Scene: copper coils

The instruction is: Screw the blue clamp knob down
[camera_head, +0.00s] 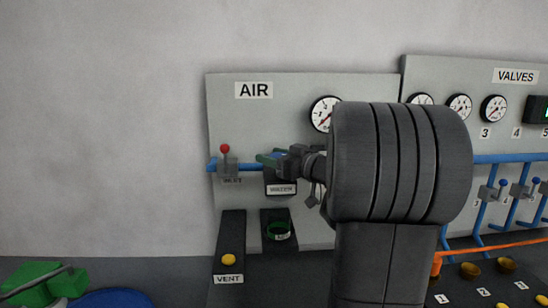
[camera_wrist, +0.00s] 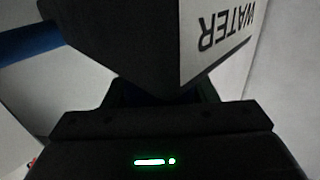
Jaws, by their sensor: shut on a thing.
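My gripper (camera_head: 268,157) reaches left across the AIR panel, its green-tipped fingers just above the dark block with the WATER label (camera_head: 282,189). The fingers are shut. A small patch of blue, seemingly the blue clamp knob (camera_head: 278,154), shows between them; most of it is hidden by the fingers. In the wrist view the dark WATER block (camera_wrist: 130,45) fills the upper middle, upside down, close in front of the gripper. The fingertips and the knob are too dark there to make out clearly.
A red-tipped lever (camera_head: 225,149) on a blue pipe (camera_head: 212,167) is just left of my gripper. A gauge (camera_head: 324,113) is above. My arm hides the panel's right side.

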